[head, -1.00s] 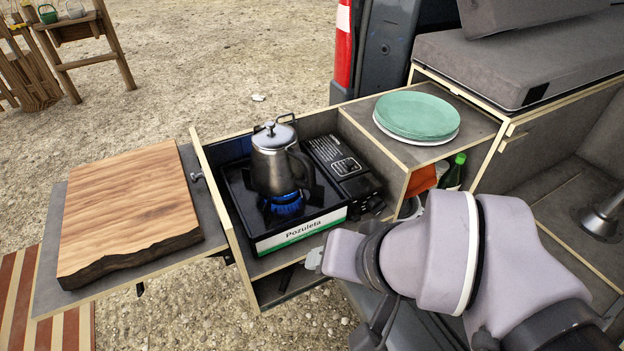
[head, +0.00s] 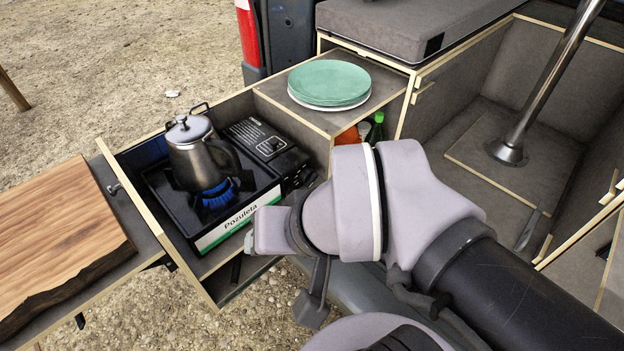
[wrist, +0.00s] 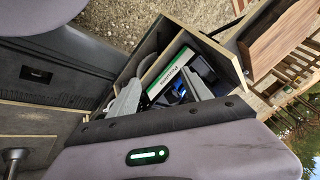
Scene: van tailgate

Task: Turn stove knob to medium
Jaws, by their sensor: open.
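The black camping stove (head: 262,139), marked Pozuleta, sits in a pulled-out wooden drawer. A blue flame (head: 217,193) burns under a metal kettle (head: 199,152). The stove knob (head: 299,178) seems to be on the dark front panel at the stove's right end; its setting is too small and dark to read. My gripper (head: 248,243) is in front of the drawer, low and left of the knob, mostly hidden by my arm in the head view. In the wrist view my gripper (wrist: 162,96) is open and empty, with the stove beyond its fingers.
Green plates (head: 329,82) rest on the counter right of the stove. A green bottle (head: 375,127) stands in the compartment below. A wooden board (head: 55,245) lies left of the drawer. The drawer's front wall (head: 150,225) rises beside the stove.

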